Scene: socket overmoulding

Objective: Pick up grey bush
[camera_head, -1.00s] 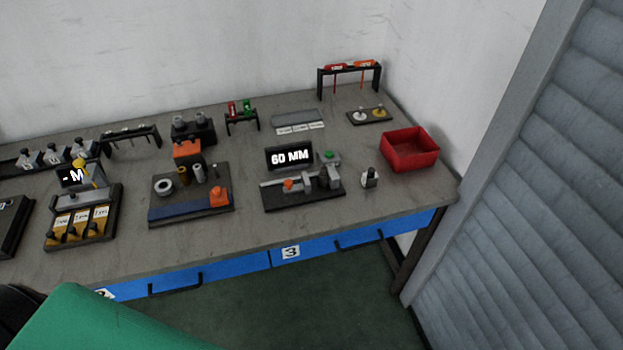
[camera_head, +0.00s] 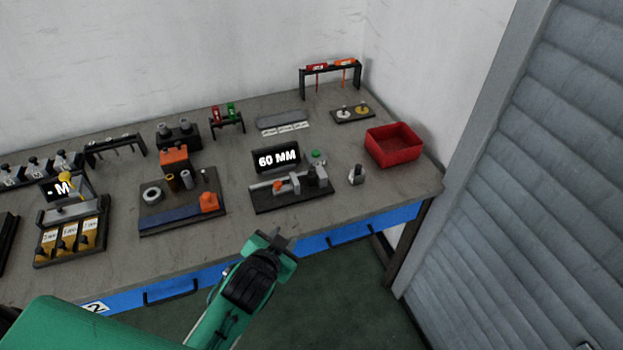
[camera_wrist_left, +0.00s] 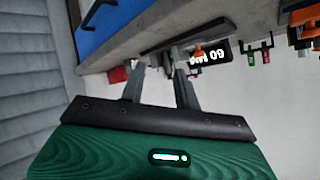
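A small grey cylinder (camera_head: 187,179), which looks like the grey bush, stands upright on the dark fixture board (camera_head: 186,228). A brass-coloured cylinder (camera_head: 171,182) stands to its left, and a pale ring (camera_head: 152,195) lies further left. My left gripper (camera_head: 277,237) is in front of the table edge, to the right of and nearer than the board, and apart from the bush. In the left wrist view its two fingers (camera_wrist_left: 160,82) are spread with nothing between them. I cannot make out the bush in the wrist view. My right gripper is not in view.
The fixture with the "60 MM" display (camera_head: 277,158) stands to the right. A red bin (camera_head: 391,150) is at the far right. Blue drawers (camera_head: 215,277) with handles front the table. A narrow strip of bare tabletop separates the two fixtures.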

